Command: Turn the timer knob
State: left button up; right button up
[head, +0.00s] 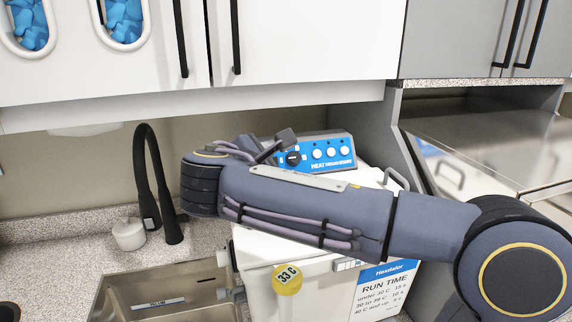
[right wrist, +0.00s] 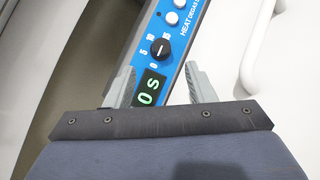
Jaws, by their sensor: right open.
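The black timer knob (head: 293,158) sits on the blue control panel (head: 334,138) on top of the white machine. In the right wrist view, the knob (right wrist: 162,49) has a white line and the marks 0, 5, 10 and 15 around it. A dark display (right wrist: 149,88) below it shows a green "0 S". My right gripper (head: 277,146) is at the panel, and its arm hides part of the machine's top. In the right wrist view, my right gripper (right wrist: 160,76) is open, its fingers on either side of the display, with the knob just beyond their tips. My left gripper is not in view.
White buttons (head: 331,152) sit right of the knob. A grey handle (head: 397,178) stands on the machine's lid. A sign (head: 382,289) reads "RUN TIME", and a yellow tag (head: 287,279) reads "33 C". A sink (head: 165,292) and black faucet (head: 146,185) are at left; cabinets (head: 300,40) hang above.

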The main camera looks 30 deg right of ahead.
aim_at(294, 157)
jog(key=p+x, duration=0.1)
jog(key=x, duration=0.6)
jog(key=shift+d, duration=0.2)
jog(key=c, duration=1)
